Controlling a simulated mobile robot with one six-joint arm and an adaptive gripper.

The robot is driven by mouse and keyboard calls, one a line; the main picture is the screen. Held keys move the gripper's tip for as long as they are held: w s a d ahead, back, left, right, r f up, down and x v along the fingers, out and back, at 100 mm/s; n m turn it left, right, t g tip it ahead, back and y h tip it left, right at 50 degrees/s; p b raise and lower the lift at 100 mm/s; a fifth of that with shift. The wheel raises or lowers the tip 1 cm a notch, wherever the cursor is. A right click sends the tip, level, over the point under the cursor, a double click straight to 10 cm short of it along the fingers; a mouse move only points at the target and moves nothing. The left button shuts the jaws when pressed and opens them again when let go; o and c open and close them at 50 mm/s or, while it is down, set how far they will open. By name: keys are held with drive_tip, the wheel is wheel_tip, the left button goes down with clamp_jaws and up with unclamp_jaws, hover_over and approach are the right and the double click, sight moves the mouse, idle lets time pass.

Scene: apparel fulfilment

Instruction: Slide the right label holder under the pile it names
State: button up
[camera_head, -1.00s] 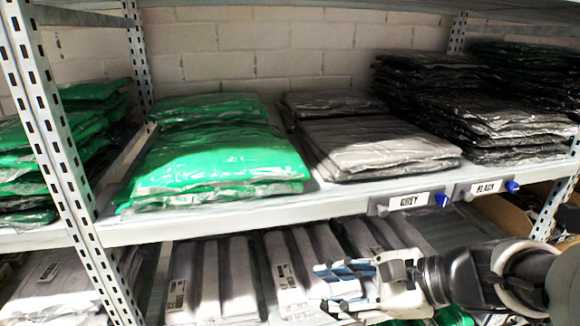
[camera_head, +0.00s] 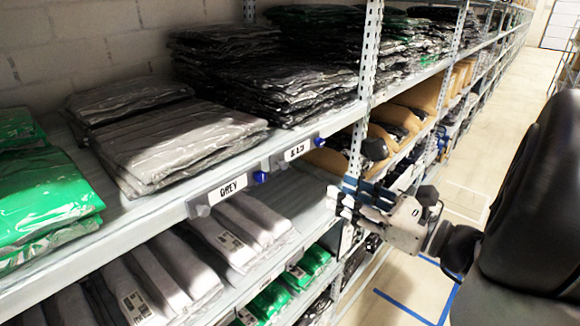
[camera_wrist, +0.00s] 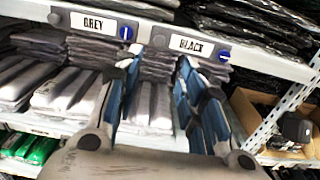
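Two label holders sit on the shelf's front edge, each with a blue knob at its right end. The one reading GREY (camera_head: 229,190) is below the front of the grey pile (camera_head: 172,145). The one reading BLACK (camera_head: 297,151) is to its right, near the gap between the grey pile and the black pile (camera_head: 285,88). My gripper (camera_head: 348,197) is open and empty, in front of the shelf. In the wrist view, its fingers (camera_wrist: 160,65) are spread just below the labels.
A green pile (camera_head: 45,195) lies at the left. Grey packs (camera_head: 245,228) fill the shelf below. An upright post (camera_head: 362,95) stands right of the BLACK holder, with a cardboard box (camera_wrist: 250,110) nearby. The aisle floor (camera_head: 480,190) is open at the right.

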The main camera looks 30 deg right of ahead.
sight(286, 165)
drive_tip(key=b+x, duration=0.1)
drive_tip(key=x, duration=1.3)
drive_tip(key=shift+f, duration=0.1)
drive_tip(key=shift+c, duration=0.4)
clamp_jaws()
